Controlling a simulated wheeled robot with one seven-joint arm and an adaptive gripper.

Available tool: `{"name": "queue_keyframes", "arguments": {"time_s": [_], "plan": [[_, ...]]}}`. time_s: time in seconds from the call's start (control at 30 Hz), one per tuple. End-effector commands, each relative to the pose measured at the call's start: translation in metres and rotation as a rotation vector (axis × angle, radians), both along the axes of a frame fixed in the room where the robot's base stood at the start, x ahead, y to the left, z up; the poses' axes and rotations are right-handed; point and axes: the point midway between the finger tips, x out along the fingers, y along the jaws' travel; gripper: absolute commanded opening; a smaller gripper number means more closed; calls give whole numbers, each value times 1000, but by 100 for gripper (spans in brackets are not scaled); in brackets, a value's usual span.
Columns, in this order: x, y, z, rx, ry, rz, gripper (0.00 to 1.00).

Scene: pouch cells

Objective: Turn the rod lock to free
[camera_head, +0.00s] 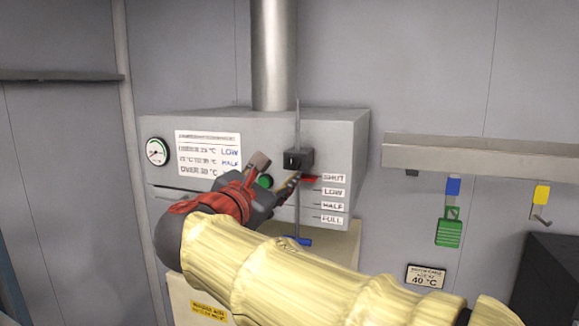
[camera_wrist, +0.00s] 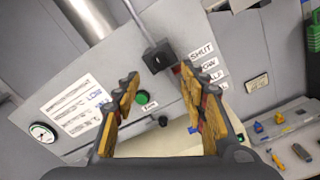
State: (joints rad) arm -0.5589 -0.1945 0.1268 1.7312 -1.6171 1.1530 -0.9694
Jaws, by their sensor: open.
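The rod lock looks to be the black block (camera_head: 299,159) around a thin vertical rod (camera_head: 297,205) on the front of a grey box (camera_head: 345,140). The block also shows in the wrist view (camera_wrist: 158,57), just beyond the fingertips. A red pointer (camera_head: 311,179) sits level with the SHUT label, above LOW, HALF and FULL. My gripper (camera_head: 277,171) is open and empty, just left of and below the block. In the wrist view its two yellow-padded fingers (camera_wrist: 160,80) stand apart on either side of the block's lower area. I cannot tell whether a finger touches the block or pointer.
A green button (camera_wrist: 142,97) lies between the fingers on the box face. A dial gauge (camera_head: 157,152) and a temperature sign (camera_head: 208,155) are at left. A blue handle (camera_head: 298,240) is at the rod's foot. A rail (camera_head: 480,155) with hanging tags is at right.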

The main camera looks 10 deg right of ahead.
Motion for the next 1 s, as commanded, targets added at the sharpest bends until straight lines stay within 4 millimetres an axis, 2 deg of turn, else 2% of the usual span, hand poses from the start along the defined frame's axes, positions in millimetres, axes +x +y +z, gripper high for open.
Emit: {"name": "queue_keyframes", "arguments": {"time_s": [0.17, 0.6, 1.0], "plan": [[8, -6, 0, -24, 20, -3, 42], [58, -40, 0, -20, 18, -3, 42], [64, -44, -1, -20, 17, 0, 42]]}}
